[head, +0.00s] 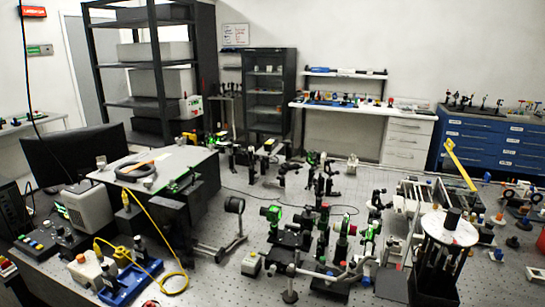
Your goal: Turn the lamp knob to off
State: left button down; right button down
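I cannot pick out the lamp knob for certain; the parts are too small to read. A grey box with rounded edges (88,207) stands at the left of the bench. A pale box with a yellow top fitting and yellow cable (88,268) sits in front of it. A small beige box (251,264) stands on the bench at lower centre. A dark panel with small green and coloured buttons (38,243) lies at the left edge. Neither of my grippers shows in the head view.
A perforated optical bench (215,283) carries many posts and mounts. A blue tray (130,284) with a looping yellow cable (180,275) lies at front left. A black monitor (75,150) stands behind. A tall caged cylinder (440,262) rises at front right.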

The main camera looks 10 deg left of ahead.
aim_at(81, 258)
jog(key=u, duration=1.65)
jog(key=i+j+z, duration=0.3)
jog(key=j, duration=0.3)
jog(key=i+j+z, duration=0.25)
jog(key=i+j, duration=0.15)
jog(key=j, duration=0.3)
jog(key=i+j+z, duration=0.15)
jog(key=j, duration=0.2)
